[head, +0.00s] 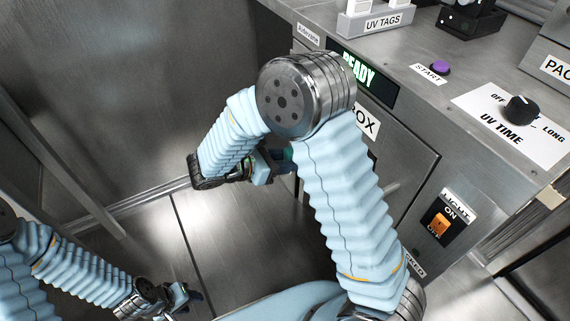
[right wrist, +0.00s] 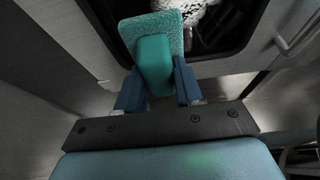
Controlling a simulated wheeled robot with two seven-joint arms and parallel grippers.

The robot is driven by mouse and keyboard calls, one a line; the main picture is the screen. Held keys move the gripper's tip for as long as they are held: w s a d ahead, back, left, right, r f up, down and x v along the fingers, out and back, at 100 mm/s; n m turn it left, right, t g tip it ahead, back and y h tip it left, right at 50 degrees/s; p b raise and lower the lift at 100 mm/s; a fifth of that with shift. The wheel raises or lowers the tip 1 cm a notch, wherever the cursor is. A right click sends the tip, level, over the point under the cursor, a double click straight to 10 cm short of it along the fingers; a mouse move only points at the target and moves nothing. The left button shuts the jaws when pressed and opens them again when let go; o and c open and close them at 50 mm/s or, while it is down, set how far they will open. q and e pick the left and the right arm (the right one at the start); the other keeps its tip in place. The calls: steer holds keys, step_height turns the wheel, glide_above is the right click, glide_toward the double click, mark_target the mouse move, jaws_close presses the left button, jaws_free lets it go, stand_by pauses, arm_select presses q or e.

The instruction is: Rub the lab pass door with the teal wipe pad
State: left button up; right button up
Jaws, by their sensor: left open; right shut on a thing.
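The teal wipe pad (right wrist: 155,62) is a textured teal sheet with a smooth teal grip block. My right gripper (right wrist: 155,88) is shut on the block, one blue finger on each side. The pad points forward at a grey door (right wrist: 225,65) with a dark, rounded window (right wrist: 225,35); I cannot tell whether it touches. In the head view my right gripper (head: 268,166) is beside the machine's left side, and my own arm hides most of the pad and part of the front. My left gripper (head: 183,298) is open and empty, low at the lower left.
The steel machine has a lit READY display (head: 358,73), a purple START button (head: 440,67), a black UV TIME knob (head: 519,109) and an orange light switch (head: 440,224). A UV TAGS holder (head: 383,20) stands on top. A metal handle (right wrist: 300,30) shows beside the window. Floor is clear at left.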

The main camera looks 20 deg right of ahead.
steer(key=d, duration=0.5)
steer(key=shift+w+d+b, duration=0.2)
steer(key=shift+d+b, duration=0.15)
steer(key=shift+b, duration=0.05)
steer(key=shift+w+d, duration=0.1)
steer(key=shift+d, duration=0.8)
stand_by(0.4)
steer(key=s+d+p, duration=0.1)
steer(key=s, duration=0.9)
steer(key=shift+s, duration=0.3)
stand_by(0.5)
